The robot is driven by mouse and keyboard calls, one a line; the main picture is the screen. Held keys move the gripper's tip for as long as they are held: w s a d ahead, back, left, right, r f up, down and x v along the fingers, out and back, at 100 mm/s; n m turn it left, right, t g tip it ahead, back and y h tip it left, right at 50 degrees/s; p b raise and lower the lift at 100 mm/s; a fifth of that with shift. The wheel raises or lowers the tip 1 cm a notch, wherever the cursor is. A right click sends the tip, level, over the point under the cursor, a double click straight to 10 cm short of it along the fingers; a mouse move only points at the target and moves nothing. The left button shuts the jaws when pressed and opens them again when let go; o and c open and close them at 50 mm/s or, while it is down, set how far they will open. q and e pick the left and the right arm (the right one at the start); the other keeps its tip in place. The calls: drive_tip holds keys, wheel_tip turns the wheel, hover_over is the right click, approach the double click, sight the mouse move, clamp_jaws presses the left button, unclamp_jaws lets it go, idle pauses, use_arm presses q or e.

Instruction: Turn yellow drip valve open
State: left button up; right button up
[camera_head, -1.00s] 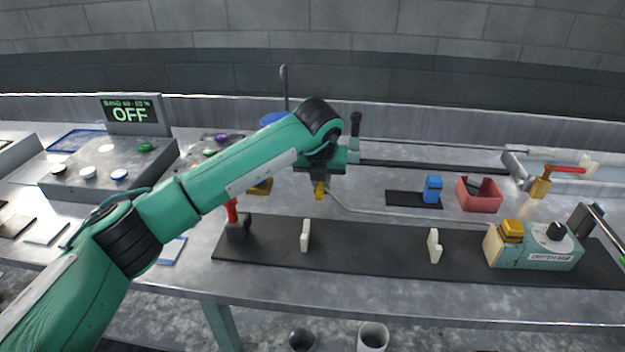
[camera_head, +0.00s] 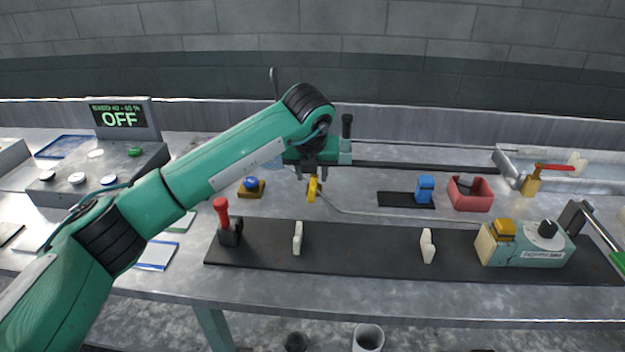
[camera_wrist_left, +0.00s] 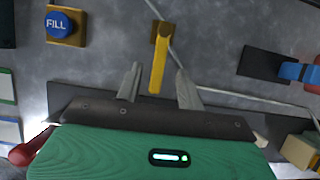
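The yellow drip valve (camera_head: 313,190) stands at the middle of the bench, behind the black mat, on a thin tube. In the left wrist view its yellow lever (camera_wrist_left: 157,67) points from the valve body down towards my gripper. My left gripper (camera_head: 312,173) is over the valve, reaching down. In the left wrist view the two fingers of my left gripper (camera_wrist_left: 158,85) are apart, one on each side of the lever end, with gaps showing. The gripper hides part of the valve in the head view. My right gripper is not in view.
A blue FILL button (camera_wrist_left: 58,24) on a yellow base is left of the valve. A red-handled lever (camera_head: 222,212) stands on the black mat (camera_head: 360,250) with white uprights. A blue block (camera_head: 425,188) and a red bin (camera_head: 470,194) are to the right. The display (camera_head: 119,117) reads OFF.

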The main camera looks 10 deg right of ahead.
use_arm(q)
drive_tip(key=d+v, duration=0.1)
drive_tip(key=v, duration=0.9)
drive_tip(key=shift+a+r+b, duration=0.2)
drive_tip(key=shift+a+b, duration=0.1)
drive_tip(key=shift+a, duration=0.2)
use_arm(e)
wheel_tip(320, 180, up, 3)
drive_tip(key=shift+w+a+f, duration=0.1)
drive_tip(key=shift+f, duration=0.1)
use_arm(q)
drive_tip(key=shift+s, duration=0.1)
